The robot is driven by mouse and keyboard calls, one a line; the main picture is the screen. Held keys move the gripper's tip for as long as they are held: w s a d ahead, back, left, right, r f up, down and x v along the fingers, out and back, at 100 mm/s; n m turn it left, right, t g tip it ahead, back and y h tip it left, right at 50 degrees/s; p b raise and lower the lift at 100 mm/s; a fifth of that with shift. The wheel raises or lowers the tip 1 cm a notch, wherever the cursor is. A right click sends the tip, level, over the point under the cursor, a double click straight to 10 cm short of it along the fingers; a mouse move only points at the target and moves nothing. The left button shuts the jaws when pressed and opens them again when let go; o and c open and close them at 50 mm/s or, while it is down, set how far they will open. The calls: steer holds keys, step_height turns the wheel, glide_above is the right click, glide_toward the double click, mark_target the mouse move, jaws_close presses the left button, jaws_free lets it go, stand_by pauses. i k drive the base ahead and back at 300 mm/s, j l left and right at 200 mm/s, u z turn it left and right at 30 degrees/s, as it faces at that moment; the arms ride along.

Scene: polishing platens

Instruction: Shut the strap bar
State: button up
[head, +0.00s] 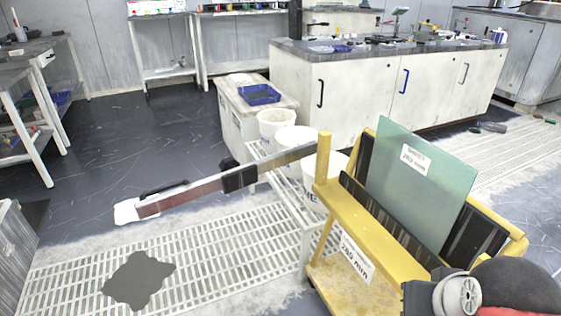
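The strap bar (195,191) is a long brown and grey bar with a black block partway along it and a white end at the far left. It meets the yellow post at the near left corner of a yellow rack (375,227) and reaches out to the left, swung away from the rack's opening. A greenish glass plate (415,185) with a white label stands upright and slightly tilted in the rack between dark padded sides. My gripper's fingers are not visible; only parts that look like my arm show at the lower right, covering the rack's near right corner.
White buckets (295,139) stand behind the bar, beside a small cabinet with a blue tray (259,94). A long white cabinet (350,95) stands at the back. A white floor grating (215,250) with a dark mat (138,279) lies under and before the bar.

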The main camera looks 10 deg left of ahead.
mark_target(241, 176)
steer(key=j+z, duration=0.35)
steer(key=j, duration=0.2)
steer(key=k+j+z, duration=0.1)
steer(key=j+z, duration=0.3)
steer(key=k+j+z, duration=0.15)
steer(key=j+z, duration=0.2)
steer(key=j, duration=0.25)
steer(key=k+j, duration=0.15)
steer(key=j, duration=0.25)
steer(key=k+j+z, duration=0.1)
steer(key=j, duration=0.3)
steer(key=k+j, duration=0.25)
steer(key=j, duration=0.15)
steer(key=k+j, duration=0.15)
steer(key=j, duration=0.2)
steer(key=k+j+z, duration=0.1)
steer(key=j, duration=0.3)
steer(key=k, duration=0.05)
